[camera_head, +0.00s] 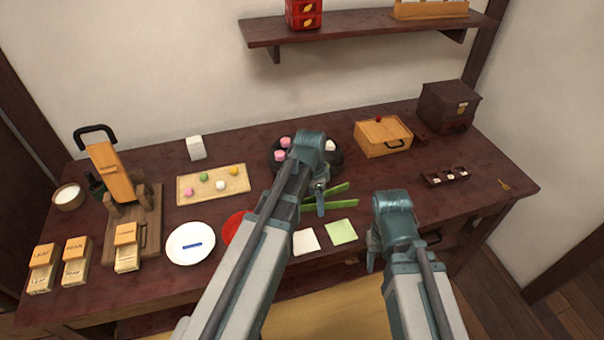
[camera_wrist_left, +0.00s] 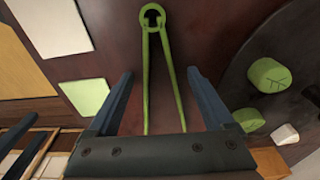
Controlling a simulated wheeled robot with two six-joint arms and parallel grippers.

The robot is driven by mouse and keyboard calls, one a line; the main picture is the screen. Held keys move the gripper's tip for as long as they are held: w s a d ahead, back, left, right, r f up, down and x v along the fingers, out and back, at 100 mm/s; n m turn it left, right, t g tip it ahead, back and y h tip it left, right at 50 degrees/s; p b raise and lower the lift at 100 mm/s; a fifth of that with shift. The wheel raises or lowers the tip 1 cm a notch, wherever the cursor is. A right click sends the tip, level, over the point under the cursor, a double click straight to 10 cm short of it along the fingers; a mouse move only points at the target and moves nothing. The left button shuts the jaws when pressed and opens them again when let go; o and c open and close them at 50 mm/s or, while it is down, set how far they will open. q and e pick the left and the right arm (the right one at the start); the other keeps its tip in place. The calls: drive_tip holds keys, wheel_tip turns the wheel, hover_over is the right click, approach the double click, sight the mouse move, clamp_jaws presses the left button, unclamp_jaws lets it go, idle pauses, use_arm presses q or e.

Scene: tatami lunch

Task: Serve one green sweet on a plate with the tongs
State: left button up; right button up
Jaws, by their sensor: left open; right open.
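Green tongs (camera_head: 340,188) lie on the table beside the dark round tray (camera_head: 272,168). My left gripper (camera_head: 321,203) is open above them; in the left wrist view the tongs' arms (camera_wrist_left: 147,75) run between its fingers, apart from both. Two green sweets (camera_wrist_left: 270,75) sit on the tray in the left wrist view; my left arm hides them in the head view. Pink sweets (camera_head: 281,155) and a white one (camera_head: 330,146) also show there. A white plate (camera_head: 190,258) with a blue mark and a partly hidden red plate (camera_head: 231,228) lie left. My right gripper (camera_head: 373,258) is open at the front edge.
A white square (camera_head: 305,242) and a pale green square (camera_head: 341,232) lie near the front edge. A board (camera_head: 213,192) with small coloured balls lies left of the tray. A wooden box (camera_head: 383,138) stands behind right. The right part of the table has free room.

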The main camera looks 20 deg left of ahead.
use_arm(q)
drive_tip(key=shift+c, duration=0.2)
drive_tip(key=c, duration=0.7)
drive_tip(key=shift+o, duration=0.2)
drive_tip(key=shift+r, duration=0.1)
wheel_tip(320, 180, up, 12)
drive_tip(key=p, duration=1.2)
drive_tip(key=shift+a, duration=0.1)
